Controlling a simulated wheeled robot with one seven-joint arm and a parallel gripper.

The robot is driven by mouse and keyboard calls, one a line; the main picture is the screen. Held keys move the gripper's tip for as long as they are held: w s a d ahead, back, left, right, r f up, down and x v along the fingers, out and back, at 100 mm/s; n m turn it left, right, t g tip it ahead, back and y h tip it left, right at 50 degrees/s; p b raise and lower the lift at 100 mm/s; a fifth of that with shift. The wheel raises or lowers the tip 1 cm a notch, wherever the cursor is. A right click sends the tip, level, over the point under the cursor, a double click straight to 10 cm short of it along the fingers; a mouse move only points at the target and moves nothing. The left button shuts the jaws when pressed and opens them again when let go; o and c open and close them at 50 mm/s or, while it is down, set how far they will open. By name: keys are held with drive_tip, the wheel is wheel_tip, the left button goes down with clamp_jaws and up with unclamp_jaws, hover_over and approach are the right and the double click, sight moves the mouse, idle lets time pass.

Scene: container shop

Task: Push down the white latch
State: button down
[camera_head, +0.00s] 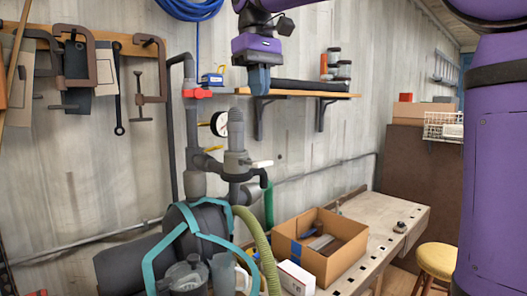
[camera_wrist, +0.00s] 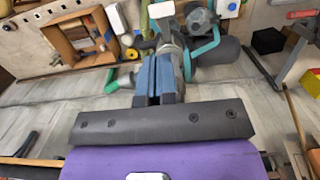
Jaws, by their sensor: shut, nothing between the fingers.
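The white latch (camera_head: 260,164) is a short pale lever sticking out to the right from the grey pipe valve below the pressure gauge. It stands roughly level. My gripper (camera_head: 258,90) is above it and apart from it, near the left end of the wall shelf, pointing down. In the wrist view my gripper's blue fingers (camera_wrist: 159,78) are together with nothing between them. I cannot surely pick out the latch in the wrist view.
The pressure gauge (camera_head: 220,124) and a red valve handle (camera_head: 196,93) are on the pipes to the left. The wall shelf (camera_head: 300,94) holds several dark items. A green hose (camera_head: 262,250) hangs below.

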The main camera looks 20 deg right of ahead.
sight(263, 162)
drive_tip(key=shift+w+a+r, duration=0.2)
drive_tip(key=shift+w+r, duration=0.05)
drive_tip(key=shift+w, duration=0.1)
drive_tip(key=shift+f, duration=0.15)
drive_tip(key=f, duration=0.4)
drive_tip(key=s+f, duration=0.1)
drive_tip(key=f, duration=0.8)
drive_tip(key=shift+s+d+f, duration=0.3)
drive_tip(key=shift+f, duration=0.05)
drive_tip(key=shift+s, duration=0.1)
